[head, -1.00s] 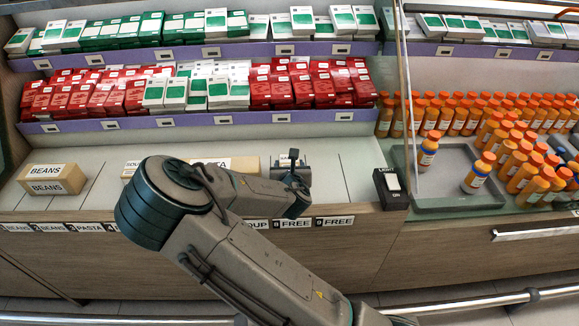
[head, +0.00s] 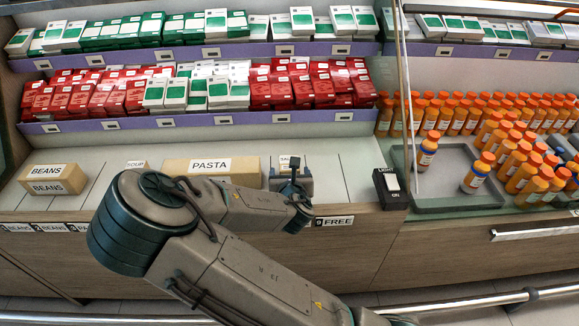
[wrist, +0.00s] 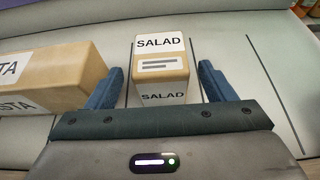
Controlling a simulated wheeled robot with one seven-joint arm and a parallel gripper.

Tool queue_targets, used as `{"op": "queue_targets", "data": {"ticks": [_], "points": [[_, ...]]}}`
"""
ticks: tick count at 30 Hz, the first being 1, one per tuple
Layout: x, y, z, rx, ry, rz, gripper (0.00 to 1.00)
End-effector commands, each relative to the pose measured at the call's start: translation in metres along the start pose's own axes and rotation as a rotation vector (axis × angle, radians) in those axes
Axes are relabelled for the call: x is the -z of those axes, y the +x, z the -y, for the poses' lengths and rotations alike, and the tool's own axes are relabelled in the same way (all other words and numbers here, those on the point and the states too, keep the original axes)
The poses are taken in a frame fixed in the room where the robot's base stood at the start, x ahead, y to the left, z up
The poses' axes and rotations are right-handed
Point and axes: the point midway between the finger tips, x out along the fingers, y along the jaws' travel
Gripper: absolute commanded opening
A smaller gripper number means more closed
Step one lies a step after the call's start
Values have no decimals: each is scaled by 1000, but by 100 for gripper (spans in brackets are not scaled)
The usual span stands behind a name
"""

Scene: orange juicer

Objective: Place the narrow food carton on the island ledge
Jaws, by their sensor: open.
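The narrow carton, labelled SALAD (wrist: 160,60), stands upright on the pale island ledge (wrist: 232,50). In the head view only its top label (head: 284,160) shows behind my gripper (head: 291,182). In the wrist view my gripper (wrist: 160,74) is open, with one blue finger on each side of the carton. A gap shows between each finger and the carton. The carton's lower part is partly hidden by the gripper's palm.
A wide PASTA carton (head: 210,168) lies close to the left of the gripper. A SOUP carton (head: 136,166) and a BEANS carton (head: 52,179) stand farther left. The ledge is bare to the right, up to a light switch (head: 390,186). Stocked shelves rise behind.

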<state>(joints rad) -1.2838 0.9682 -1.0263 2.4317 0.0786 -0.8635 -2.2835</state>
Motion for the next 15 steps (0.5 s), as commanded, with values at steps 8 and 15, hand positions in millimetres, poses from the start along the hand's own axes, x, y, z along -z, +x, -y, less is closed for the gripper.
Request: {"op": "queue_targets", "data": {"ticks": [8,15], "points": [[-7,-42,-1,1,-4,0,76],[-8,-49,-4,-2,-4,2,76]]}}
